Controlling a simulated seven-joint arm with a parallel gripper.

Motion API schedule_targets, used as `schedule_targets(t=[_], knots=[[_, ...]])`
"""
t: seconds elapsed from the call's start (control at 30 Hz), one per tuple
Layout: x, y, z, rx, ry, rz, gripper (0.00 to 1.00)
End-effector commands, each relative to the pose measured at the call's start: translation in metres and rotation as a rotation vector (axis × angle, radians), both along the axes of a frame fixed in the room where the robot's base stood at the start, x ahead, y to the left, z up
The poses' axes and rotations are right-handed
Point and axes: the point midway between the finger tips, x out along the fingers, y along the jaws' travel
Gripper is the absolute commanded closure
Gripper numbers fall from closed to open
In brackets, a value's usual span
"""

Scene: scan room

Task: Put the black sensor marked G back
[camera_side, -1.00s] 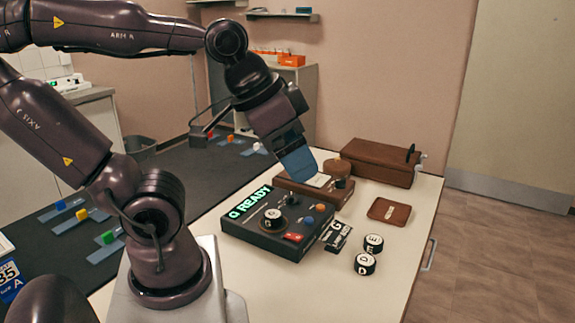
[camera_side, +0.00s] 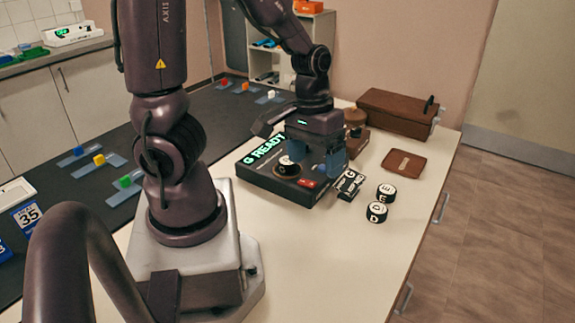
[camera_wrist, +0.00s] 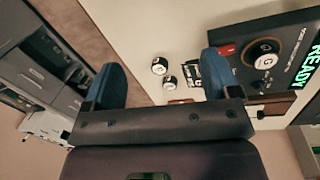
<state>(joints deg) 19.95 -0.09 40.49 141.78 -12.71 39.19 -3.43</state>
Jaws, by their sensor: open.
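The black sensor marked G (camera_side: 288,166) has a white top and sits on the round seat of the black tester box (camera_side: 262,184). The box display glows green and reads "G READY". In the wrist view the sensor (camera_wrist: 266,57) is at upper right, outside the gap between the fingers. My gripper (camera_side: 320,162) has blue fingers, is open and empty, and hangs low over the box beside the sensor. Its open fingers (camera_wrist: 162,80) also show in the wrist view. A black-and-white piece marked G (camera_side: 349,184) lies right of the box, partly hidden in the wrist view.
Black sensors marked E (camera_side: 386,193) and D (camera_side: 377,212) stand right of the box. A brown pad (camera_side: 403,163) and a brown case (camera_side: 397,112) lie behind. The table's front right is clear.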

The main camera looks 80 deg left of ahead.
Motion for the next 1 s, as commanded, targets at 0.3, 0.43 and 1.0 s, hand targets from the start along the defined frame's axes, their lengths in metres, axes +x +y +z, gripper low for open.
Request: schedule_targets(t=[0.3,0.43,1.0], knots=[[-0.018,0.126,-0.033,0.363,-0.009,0.63,0.18],[-0.018,0.155,-0.023,0.436,-0.108,0.782,0.18],[-0.013,0.172,-0.055,0.447,-0.127,0.803,0.18]])
